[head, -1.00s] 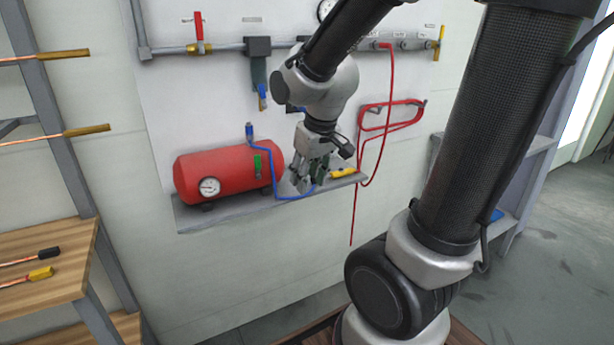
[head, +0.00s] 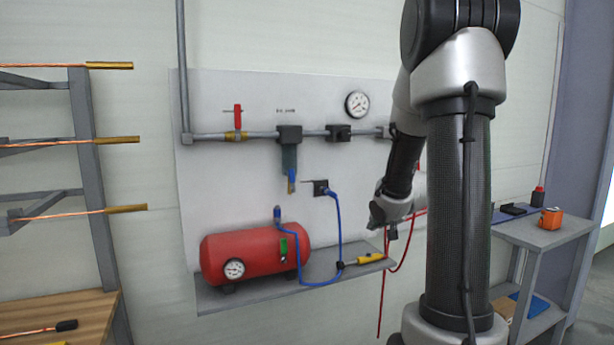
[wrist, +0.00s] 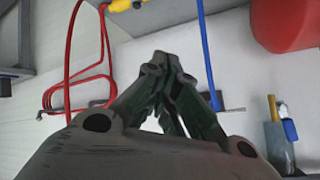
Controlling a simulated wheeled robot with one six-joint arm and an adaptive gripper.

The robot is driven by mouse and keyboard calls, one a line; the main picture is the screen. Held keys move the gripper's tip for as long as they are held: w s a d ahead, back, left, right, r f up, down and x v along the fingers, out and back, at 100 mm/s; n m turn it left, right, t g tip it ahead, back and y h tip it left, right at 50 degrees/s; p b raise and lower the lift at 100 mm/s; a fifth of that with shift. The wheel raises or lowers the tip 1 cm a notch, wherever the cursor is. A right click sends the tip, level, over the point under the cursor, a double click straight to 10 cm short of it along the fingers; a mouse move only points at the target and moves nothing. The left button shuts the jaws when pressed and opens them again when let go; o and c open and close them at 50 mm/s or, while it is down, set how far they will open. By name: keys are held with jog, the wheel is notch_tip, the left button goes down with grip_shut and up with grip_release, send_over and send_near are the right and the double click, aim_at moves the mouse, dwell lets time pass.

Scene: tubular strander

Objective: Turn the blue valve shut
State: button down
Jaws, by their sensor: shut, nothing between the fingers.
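A small blue valve (head: 292,175) with a brass end hangs below the dark filter body (head: 289,155) on the wall panel. It also shows at the right edge of the wrist view (wrist: 289,130), beside its brass end. The exact angle of its handle is too small to tell. My gripper (wrist: 160,62) is shut and empty in the wrist view, its fingertips together. It is apart from the valve. In the head view my wrist is right of the valve, past the blue hose, and the column-like arm link hides part of the arm.
A red tank (head: 255,252) with a gauge stands on a shelf (head: 215,297) below. A blue hose (head: 339,225) hangs right of the valve, and a red hose (wrist: 70,50) is near my gripper. A red-handled valve (head: 238,117) sits on the pipe. Rods on a rack are at left.

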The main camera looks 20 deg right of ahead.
aim_at(294, 171)
jog(key=w+a+r+m+t+y, duration=0.3)
jog(key=a+r+t, duration=0.1)
jog(key=r, duration=0.3)
jog(key=w+a+r+m+t+y, duration=0.2)
jog(key=w+a+r+t+y, duration=0.15)
jog(key=a+r, duration=0.2)
jog(key=w+a, duration=0.5)
jog(key=w, duration=0.5)
jog(key=shift+m, duration=0.4)
jog(key=shift+w+a+r+n+g, duration=0.1)
jog(key=shift+a+r+n+g, duration=0.2)
jog(key=shift+a+n+g, duration=0.35)
jog(key=a+n, duration=0.1)
jog(key=a+n+h, duration=0.1)
jog(key=n, duration=0.1)
jog(key=shift+r, duration=0.3)
jog(key=shift+a, duration=0.1)
